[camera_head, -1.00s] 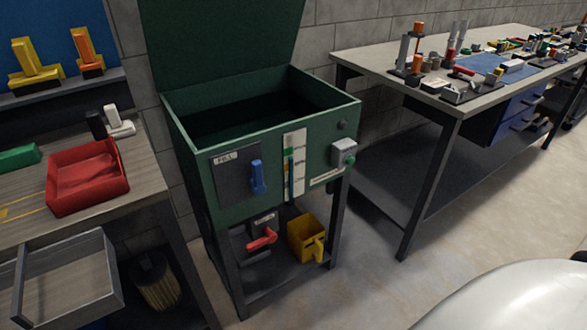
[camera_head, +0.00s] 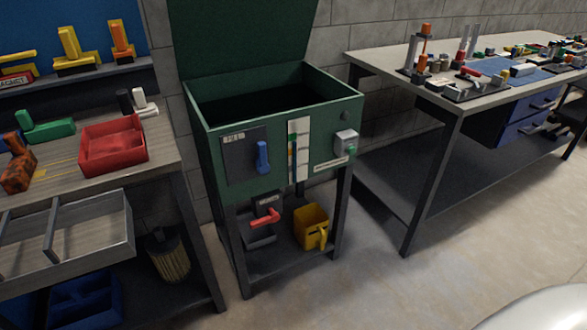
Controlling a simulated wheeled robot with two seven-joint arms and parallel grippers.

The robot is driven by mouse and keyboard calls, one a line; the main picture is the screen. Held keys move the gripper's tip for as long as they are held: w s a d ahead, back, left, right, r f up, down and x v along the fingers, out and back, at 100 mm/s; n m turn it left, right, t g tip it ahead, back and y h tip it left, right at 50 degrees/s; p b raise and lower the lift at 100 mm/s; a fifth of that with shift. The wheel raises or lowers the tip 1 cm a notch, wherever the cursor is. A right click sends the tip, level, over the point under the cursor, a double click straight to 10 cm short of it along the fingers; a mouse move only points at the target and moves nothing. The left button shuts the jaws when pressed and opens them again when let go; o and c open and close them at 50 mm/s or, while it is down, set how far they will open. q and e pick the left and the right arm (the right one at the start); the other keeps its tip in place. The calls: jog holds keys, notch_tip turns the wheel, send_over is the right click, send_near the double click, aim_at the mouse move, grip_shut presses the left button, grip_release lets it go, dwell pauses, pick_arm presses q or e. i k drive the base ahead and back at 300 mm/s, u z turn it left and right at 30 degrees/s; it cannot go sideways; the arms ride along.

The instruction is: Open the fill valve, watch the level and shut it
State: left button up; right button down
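A green open-topped tank (camera_head: 215,148) stands on a dark frame in the middle of the view, its lid raised. On its front a dark plate labelled FILL carries a blue valve handle (camera_head: 262,158), which points up and down. Right of it is a white level gauge (camera_head: 299,150) with a coloured strip. A red lever (camera_head: 265,217) is below the tank. Neither of my grippers is in view.
A yellow jug (camera_head: 311,227) stands on the lower shelf. A left bench holds a red tray (camera_head: 113,146) and an open drawer (camera_head: 95,238). A right bench (camera_head: 395,75) carries several tools. The floor (camera_head: 385,285) in front is clear.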

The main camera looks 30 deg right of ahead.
aim_at(263, 168)
jog(key=k, duration=0.1)
jog(key=z, duration=1.1)
jog(key=i, duration=0.6)
jog(key=u, duration=0.9)
